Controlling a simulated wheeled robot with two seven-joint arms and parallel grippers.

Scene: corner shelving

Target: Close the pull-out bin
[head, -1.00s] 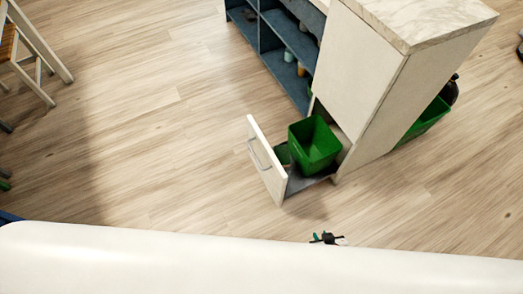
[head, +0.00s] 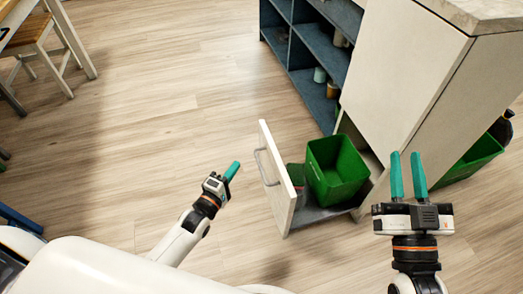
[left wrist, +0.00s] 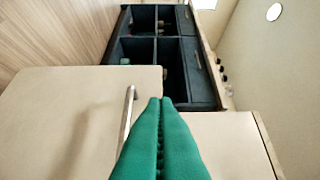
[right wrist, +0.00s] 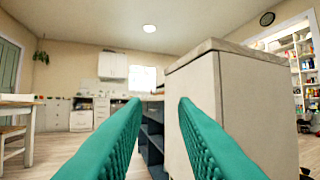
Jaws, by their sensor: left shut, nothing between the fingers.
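The pull-out bin stands open from the cabinet end, its pale front panel (head: 276,177) to the left with a metal handle (head: 264,166). A green bin (head: 338,172) sits in the drawer behind the panel. My left gripper (head: 232,170) is shut and empty, left of the panel and apart from it in the head view. In the left wrist view its fingers (left wrist: 160,101) point toward the panel, beside the handle (left wrist: 128,115). My right gripper (head: 407,158) is open and empty, in front of the cabinet's right side; its fingers also show in the right wrist view (right wrist: 158,102).
The pale cabinet (head: 402,75) with a stone top stands behind the drawer. Blue open shelves (head: 315,60) adjoin it. Another green bin (head: 468,160) stands at its right. A wooden chair (head: 35,55) is at the far left. The floor (head: 160,110) left of the drawer is clear.

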